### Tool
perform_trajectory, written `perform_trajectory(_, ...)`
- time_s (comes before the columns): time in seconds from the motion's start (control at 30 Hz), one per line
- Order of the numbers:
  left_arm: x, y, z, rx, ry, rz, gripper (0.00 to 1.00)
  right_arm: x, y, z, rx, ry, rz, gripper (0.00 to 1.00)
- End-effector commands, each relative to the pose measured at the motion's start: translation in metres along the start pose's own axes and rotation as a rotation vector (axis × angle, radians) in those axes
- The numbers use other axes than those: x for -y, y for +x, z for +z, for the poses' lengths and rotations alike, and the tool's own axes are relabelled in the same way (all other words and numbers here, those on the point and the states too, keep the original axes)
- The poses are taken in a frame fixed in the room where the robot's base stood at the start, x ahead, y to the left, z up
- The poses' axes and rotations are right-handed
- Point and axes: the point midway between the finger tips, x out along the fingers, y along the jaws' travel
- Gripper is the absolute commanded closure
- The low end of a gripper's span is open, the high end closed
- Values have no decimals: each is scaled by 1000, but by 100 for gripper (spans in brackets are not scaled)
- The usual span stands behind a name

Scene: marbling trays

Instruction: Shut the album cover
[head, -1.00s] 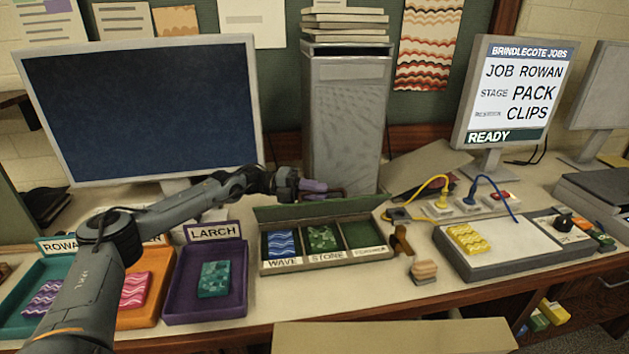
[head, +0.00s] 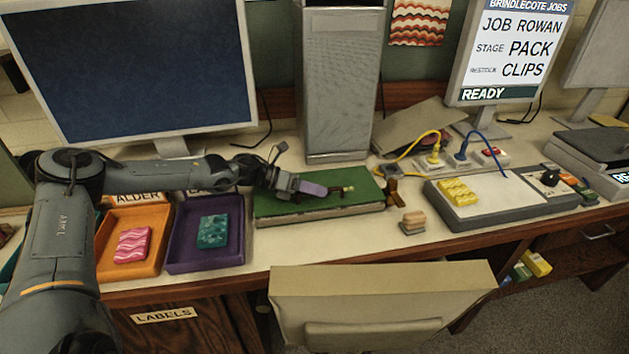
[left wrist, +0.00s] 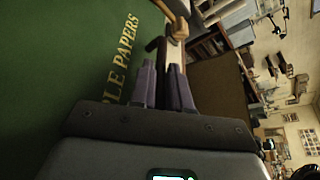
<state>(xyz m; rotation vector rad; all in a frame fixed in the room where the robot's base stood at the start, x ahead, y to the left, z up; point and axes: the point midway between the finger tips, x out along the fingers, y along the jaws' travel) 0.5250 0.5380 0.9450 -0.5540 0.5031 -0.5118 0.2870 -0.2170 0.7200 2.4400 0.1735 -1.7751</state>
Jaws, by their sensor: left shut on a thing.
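The green album cover (head: 290,208) lies flat over the album in the head view, hiding the sample wells. Its face fills the left of the left wrist view (left wrist: 60,70), with gold lettering ending in "PAPERS". My left gripper (head: 328,190) is over the cover, with its purple fingers reaching right across it. In the left wrist view the fingers (left wrist: 165,75) are close together at the cover's edge, shut on it; the exact contact is hard to make out. My right gripper is not in view.
Purple tray (head: 177,248) and orange tray (head: 105,252) stand left of the album, each holding a sample. A brown stamp-like piece (head: 393,192) and a stack of small blocks (head: 412,222) sit to its right. A grey tower (head: 338,90) stands behind; a chair (head: 385,290) is in front.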

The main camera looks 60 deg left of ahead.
Motion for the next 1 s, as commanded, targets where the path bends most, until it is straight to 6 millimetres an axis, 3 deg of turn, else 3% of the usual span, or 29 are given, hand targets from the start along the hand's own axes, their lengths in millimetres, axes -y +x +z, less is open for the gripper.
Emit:
perform_trajectory(0.67,-6,4,-11,-2,64,31,100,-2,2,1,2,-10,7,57)
perform_trajectory(0.7,-6,4,-11,-2,63,31,82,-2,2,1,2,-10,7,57)
perform_trajectory(0.73,-6,4,-12,-2,63,31,77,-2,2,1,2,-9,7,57)
perform_trajectory(1.0,-5,4,-10,-1,64,30,77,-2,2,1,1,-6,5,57)
